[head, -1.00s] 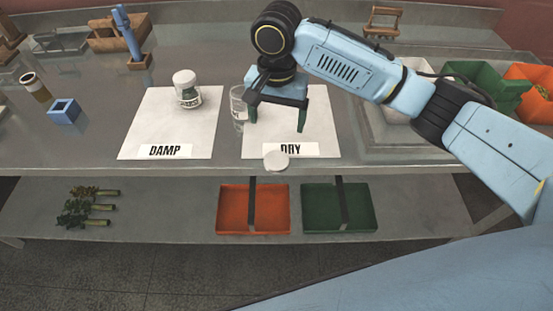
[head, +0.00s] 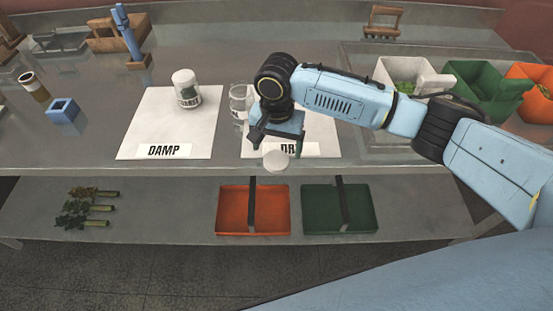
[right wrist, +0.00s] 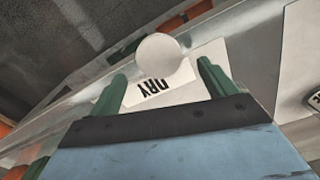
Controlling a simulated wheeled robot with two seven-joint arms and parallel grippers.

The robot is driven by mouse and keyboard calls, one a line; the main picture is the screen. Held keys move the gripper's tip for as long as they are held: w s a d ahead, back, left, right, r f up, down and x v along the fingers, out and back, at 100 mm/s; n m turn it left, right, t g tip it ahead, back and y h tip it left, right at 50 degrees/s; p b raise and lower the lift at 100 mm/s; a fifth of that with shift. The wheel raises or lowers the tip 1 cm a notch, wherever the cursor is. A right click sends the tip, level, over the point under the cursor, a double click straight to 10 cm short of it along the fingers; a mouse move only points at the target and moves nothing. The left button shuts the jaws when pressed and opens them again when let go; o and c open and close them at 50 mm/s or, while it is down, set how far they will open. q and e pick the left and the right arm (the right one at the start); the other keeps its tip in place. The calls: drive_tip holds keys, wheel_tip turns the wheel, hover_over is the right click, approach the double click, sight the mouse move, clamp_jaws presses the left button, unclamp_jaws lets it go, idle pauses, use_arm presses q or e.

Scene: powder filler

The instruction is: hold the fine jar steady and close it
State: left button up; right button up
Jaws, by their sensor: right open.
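A clear glass jar (head: 238,97) without a lid stands upright at the back left of the DRY mat, partly behind my right gripper. A second jar (head: 186,90), with a white lid and a label, stands on the DAMP mat; I cannot tell from the labels which is the fine jar. A round white lid (head: 276,160) is at the front edge of the DRY mat. My right gripper (head: 277,141) is open and empty, just behind and above the lid. In the right wrist view the lid (right wrist: 158,55) shows ahead, between the green fingertips (right wrist: 162,75). My left gripper is not in view.
The DAMP mat (head: 140,125) and the DRY mat (head: 318,135) lie on the metal bench. White (head: 400,72), green (head: 485,80) and orange (head: 530,95) bins stand at the right. A blue block (head: 64,110) is at the left. Red and green trays (head: 340,215) lie on the lower shelf.

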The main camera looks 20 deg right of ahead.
sight(277, 158)
wheel_tip(277, 158, down, 3)
drive_tip(key=shift+f, duration=0.2)
drive_tip(key=c, duration=1)
